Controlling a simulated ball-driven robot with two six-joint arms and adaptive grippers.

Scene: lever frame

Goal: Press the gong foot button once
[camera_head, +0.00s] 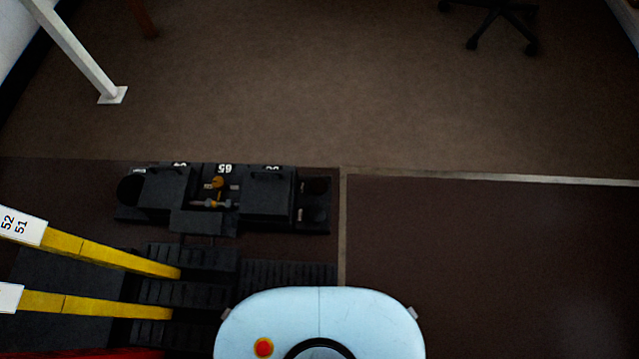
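No gong foot button can be made out for certain. A dark pedal-like block assembly (267,195) sits low on the floor, with a dark round part (130,190) at its left end. I cannot tell whether either is the button. Neither of my grippers is in the camera_head view. The light blue body with a red button at the bottom centre is my own.
Yellow levers (110,258) labelled 52 and 51 reach in from the left over dark slotted plates (290,272). A white post (75,50) stands upper left. A wheeled chair base (497,15) is at the top right. The right floor (500,260) is clear.

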